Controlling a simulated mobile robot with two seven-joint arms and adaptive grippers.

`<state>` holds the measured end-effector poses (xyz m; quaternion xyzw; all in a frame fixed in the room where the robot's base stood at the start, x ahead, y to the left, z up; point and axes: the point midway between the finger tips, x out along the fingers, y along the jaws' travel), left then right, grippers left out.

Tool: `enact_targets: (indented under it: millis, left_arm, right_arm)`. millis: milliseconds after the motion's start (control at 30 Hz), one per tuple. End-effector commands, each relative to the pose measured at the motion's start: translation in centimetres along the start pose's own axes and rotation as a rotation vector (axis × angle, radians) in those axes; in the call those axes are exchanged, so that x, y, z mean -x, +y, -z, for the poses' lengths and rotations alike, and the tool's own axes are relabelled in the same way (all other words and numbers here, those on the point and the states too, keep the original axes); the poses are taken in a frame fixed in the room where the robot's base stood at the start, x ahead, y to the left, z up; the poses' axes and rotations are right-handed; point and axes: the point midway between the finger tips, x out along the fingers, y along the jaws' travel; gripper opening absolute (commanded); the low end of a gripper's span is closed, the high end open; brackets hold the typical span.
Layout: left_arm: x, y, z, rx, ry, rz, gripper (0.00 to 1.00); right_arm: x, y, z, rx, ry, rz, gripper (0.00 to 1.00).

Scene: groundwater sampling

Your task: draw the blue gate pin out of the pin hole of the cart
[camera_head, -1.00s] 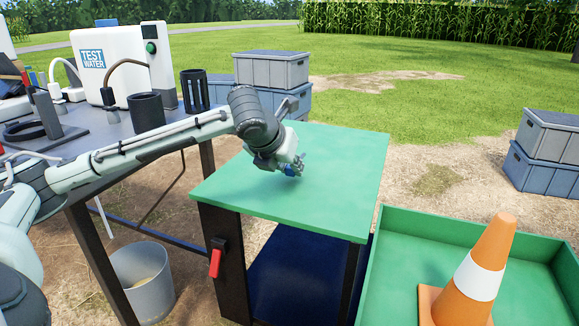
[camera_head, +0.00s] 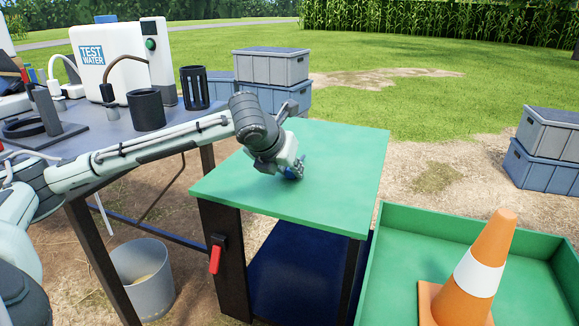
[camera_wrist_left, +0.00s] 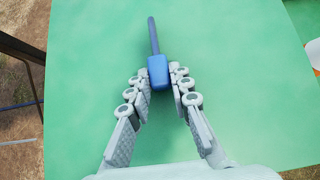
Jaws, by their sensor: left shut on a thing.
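My left gripper (camera_head: 294,172) is low over the green top (camera_head: 335,165), near its middle. It is shut on the blue gate pin (camera_head: 290,174). In the left wrist view the fingertips (camera_wrist_left: 160,75) close on the sides of the pin's blue handle (camera_wrist_left: 158,71). The thin darker shaft (camera_wrist_left: 153,36) points away from the gripper, and its whole visible length lies over the green surface. I cannot tell whether the pin touches that surface. No pin hole shows around the shaft. My right gripper is not in view.
A red lever (camera_head: 215,259) sits on the dark front post. A green-walled tray (camera_head: 400,225) with an orange cone (camera_head: 484,262) stands at right. A grey table (camera_head: 100,130) with a white tester box (camera_head: 115,62) and black holders is at left. The green top is otherwise clear.

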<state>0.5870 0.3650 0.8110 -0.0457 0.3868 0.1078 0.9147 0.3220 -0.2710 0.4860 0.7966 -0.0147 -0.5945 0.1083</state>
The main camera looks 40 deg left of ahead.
Motion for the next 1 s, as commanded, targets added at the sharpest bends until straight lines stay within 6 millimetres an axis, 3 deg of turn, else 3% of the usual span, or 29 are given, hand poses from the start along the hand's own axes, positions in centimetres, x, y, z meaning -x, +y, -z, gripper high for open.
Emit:
enact_targets:
  millis: [700,733,900,1000]
  left_arm:
    - [-0.9,0.0,1.2,-0.001,0.013,-0.001,0.0]
    - [-0.9,0.0,1.2,-0.001,0.014,-0.001,0.23]
    - [-1.0,0.0,1.4,-0.002,0.017,-0.001,0.44]
    - [-1.0,0.0,1.4,-0.002,0.019,-0.001,0.44]
  right_arm:
    - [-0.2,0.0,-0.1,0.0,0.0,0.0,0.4]
    - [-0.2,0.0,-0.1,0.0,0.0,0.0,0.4]
    - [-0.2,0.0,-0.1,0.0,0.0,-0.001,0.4]
    - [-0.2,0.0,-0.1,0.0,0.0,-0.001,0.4]
